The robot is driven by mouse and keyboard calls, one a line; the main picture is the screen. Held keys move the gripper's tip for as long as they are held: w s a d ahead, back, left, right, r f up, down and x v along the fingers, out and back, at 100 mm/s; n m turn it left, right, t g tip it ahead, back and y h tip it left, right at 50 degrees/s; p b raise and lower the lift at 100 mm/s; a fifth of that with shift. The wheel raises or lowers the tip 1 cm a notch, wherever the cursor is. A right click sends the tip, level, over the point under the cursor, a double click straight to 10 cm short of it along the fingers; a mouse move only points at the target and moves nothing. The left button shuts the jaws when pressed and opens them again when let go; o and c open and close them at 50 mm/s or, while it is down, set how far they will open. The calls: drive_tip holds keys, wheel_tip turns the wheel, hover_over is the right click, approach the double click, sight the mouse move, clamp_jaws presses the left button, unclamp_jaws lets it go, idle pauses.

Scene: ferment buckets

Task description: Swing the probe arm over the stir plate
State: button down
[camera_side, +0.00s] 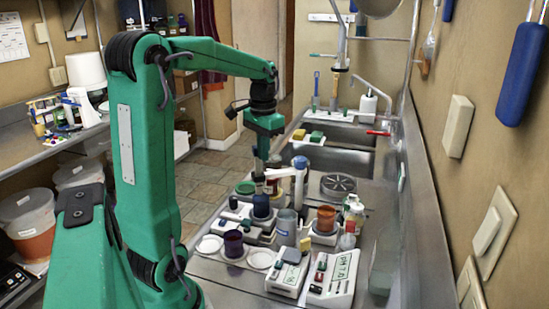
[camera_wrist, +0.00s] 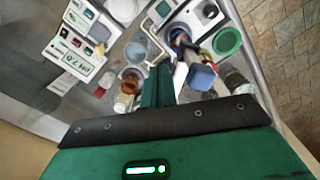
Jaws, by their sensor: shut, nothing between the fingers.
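A white probe arm with a blue-topped post (camera_side: 299,163) stands among the jars in the side view. Its white bar reaches left, close to my gripper (camera_side: 260,183). In the wrist view, a blue block (camera_wrist: 202,77) that looks like the post's top lies right of my shut fingers (camera_wrist: 157,84). My fingers are shut and empty, pointing down beside the bar; I cannot tell whether they touch it. A dark blue jar (camera_side: 261,206) stands below my gripper.
Two white meters (camera_side: 335,279) stand at the counter's front. A purple cup (camera_side: 233,243), white dishes (camera_side: 209,244) and a clear beaker (camera_side: 287,226) crowd the near area. A green dish (camera_wrist: 227,41) is right of the probe arm in the wrist view. A sink (camera_side: 334,158) lies behind.

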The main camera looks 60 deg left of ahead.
drive_tip(key=shift+r, duration=2.45)
